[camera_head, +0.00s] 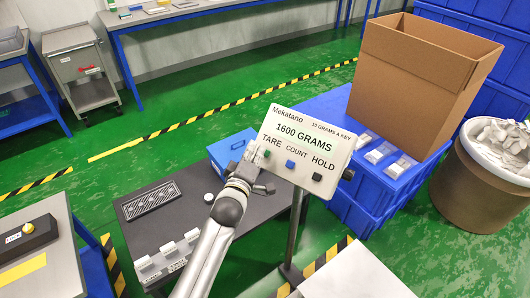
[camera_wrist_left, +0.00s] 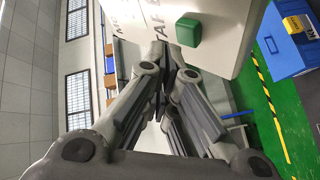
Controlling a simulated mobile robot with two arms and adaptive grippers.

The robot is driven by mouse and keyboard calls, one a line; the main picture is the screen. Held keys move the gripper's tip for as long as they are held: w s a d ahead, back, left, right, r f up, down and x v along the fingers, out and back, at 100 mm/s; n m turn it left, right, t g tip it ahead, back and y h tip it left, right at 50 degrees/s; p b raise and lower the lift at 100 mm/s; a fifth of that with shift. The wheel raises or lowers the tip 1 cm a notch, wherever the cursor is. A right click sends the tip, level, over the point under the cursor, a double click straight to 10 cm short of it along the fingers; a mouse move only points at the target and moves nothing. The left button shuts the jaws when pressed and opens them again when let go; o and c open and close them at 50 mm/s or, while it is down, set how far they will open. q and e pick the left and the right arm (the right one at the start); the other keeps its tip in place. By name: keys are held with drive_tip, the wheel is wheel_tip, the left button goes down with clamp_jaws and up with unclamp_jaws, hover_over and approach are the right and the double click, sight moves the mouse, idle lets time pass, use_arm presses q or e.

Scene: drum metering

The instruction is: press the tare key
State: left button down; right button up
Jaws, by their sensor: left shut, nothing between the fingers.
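The white panel (camera_head: 305,135) on a post reads 1600 GRAMS and carries three keys in a row. The green tare key (camera_head: 265,153) sits under the word TARE, left of the blue count key (camera_head: 290,164) and the black hold key (camera_head: 317,177). My left gripper (camera_head: 252,152) is shut and empty at the panel's left edge, just left of the green key. In the left wrist view the green key (camera_wrist_left: 188,31) stands out from the panel (camera_wrist_left: 215,12), above and right of the shut fingertips (camera_wrist_left: 165,62). I cannot tell whether the fingertips touch the panel.
A dark table (camera_head: 190,190) with a black grate (camera_head: 150,200) and small white blocks lies below my left arm. A blue box (camera_head: 232,146) is behind the gripper. A large carton (camera_head: 415,85) stands on blue crates at right, beside a full drum (camera_head: 475,190).

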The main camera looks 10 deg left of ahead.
use_arm(q)
drive_tip(key=shift+f, duration=0.1)
idle(0.3)
drive_tip(key=shift+w+d+f+b, duration=0.15)
drive_tip(key=shift+w+f+b, duration=0.05)
drive_tip(key=shift+w+b, duration=0.1)
drive_tip(key=shift+w+d+f+b, duration=0.1)
drive_tip(key=shift+w+f+b, duration=0.1)
drive_tip(key=shift+f+b, duration=0.1)
idle(0.7)
drive_tip(key=shift+r, duration=0.1)
drive_tip(key=shift+s+a+r+p, duration=0.25)
drive_tip(key=shift+s+r+p, duration=0.3)
drive_tip(key=shift+p, duration=0.4)
drive_tip(key=s+r+p, duration=0.1)
drive_tip(key=s+a+r+p, duration=0.1)
drive_tip(key=p, duration=0.1)
drive_tip(key=s+r+p, duration=0.1)
drive_tip(key=p, duration=0.1)
drive_tip(key=shift+s+a+r, duration=0.1)
drive_tip(key=shift+a+r, duration=0.1)
drive_tip(key=shift+a, duration=0.05)
